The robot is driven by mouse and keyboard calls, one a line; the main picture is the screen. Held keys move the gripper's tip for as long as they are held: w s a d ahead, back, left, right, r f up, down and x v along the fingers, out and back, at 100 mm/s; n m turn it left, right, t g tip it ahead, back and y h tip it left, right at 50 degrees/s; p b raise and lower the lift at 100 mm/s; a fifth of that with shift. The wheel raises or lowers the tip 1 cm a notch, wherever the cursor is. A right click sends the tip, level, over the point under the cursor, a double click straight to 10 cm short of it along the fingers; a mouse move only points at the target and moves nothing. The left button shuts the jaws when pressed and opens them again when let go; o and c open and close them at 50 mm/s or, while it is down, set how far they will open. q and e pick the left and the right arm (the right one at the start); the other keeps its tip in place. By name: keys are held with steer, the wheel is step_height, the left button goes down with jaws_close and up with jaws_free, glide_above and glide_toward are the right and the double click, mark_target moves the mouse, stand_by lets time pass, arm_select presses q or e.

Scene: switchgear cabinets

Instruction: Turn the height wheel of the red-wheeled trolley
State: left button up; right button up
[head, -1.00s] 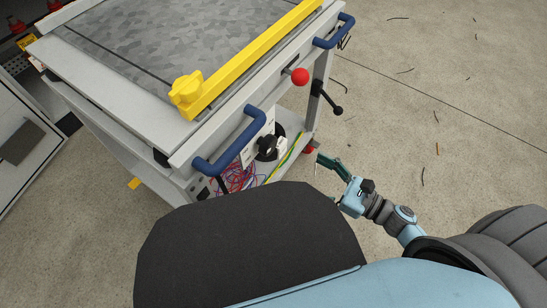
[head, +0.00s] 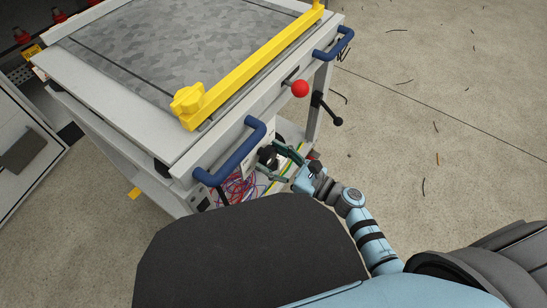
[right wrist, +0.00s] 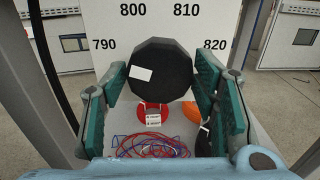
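The trolley (head: 120,107) has a grey top, and a red caster (head: 313,155) shows low at its right end. Its height wheel is a black faceted knob in the right wrist view (right wrist: 160,72), with a white mark on its face, in front of a scale plate (right wrist: 99,25) reading 790 to 820. In the head view the wheel (head: 266,155) is partly hidden by my gripper. My right gripper (head: 274,159) is open, its teal-padded fingers on either side of the wheel. Whether the pads touch it I cannot tell. My left gripper is out of view.
A blue handle (head: 232,155) and a yellow bar (head: 250,70) lie above the wheel. A red ball knob (head: 299,88) and a black lever (head: 328,108) stick out at the right. Red and blue wires (right wrist: 150,146) lie on the lower shelf. Open floor lies right.

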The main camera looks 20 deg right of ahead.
steer(key=c, duration=0.6)
